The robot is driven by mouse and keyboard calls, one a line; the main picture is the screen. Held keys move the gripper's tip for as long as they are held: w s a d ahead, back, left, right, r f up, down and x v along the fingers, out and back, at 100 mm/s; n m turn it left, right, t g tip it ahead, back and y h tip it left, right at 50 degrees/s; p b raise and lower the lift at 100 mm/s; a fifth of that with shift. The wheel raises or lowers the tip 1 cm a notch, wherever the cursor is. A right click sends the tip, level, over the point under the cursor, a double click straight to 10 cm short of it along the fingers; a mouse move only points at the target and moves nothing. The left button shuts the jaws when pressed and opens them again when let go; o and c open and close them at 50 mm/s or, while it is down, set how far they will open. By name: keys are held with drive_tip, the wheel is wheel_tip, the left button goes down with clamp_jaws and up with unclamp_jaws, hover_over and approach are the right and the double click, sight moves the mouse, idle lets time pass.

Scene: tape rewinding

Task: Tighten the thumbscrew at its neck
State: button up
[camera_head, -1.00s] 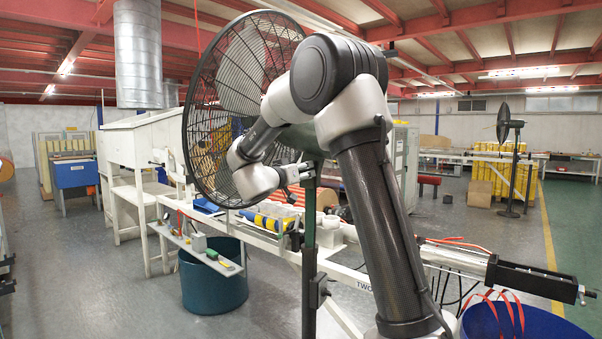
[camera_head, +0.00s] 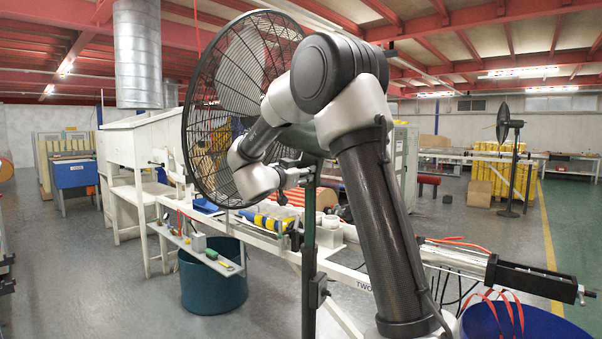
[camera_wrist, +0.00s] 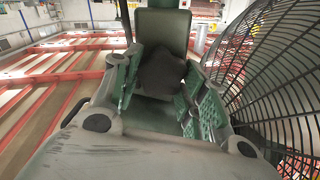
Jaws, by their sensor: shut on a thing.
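The large black cage fan (camera_head: 225,110) stands on a dark green pole (camera_head: 309,250), with its green motor housing (camera_head: 300,138) behind the guard. My gripper (camera_head: 303,172) is at the neck, just under the housing. In the wrist view my gripper (camera_wrist: 160,88) has its two green-padded fingers on either side of a dark knob, the thumbscrew (camera_wrist: 158,72), and is shut on it. Behind the knob is a green fan part (camera_wrist: 162,28). The fan guard (camera_wrist: 275,80) curves close along the right of the wrist view. In the head view the thumbscrew is too small to make out.
A white workbench (camera_head: 345,262) with tools and small parts lies below the gripper. A teal bin (camera_head: 213,278) stands left of it, and a blue bin (camera_head: 520,325) at lower right. Another fan (camera_head: 508,125) stands far right. Open floor lies at left.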

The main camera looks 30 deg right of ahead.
drive_tip(key=m, duration=0.6)
drive_tip(key=shift+s+f, duration=0.1)
drive_tip(key=m, duration=0.6)
drive_tip(key=shift+d+f+m, duration=0.1)
drive_tip(key=shift+f+m, duration=0.05)
drive_tip(key=shift+m, duration=0.25)
idle(0.3)
drive_tip(key=o, duration=1)
drive_tip(key=v, duration=1.2)
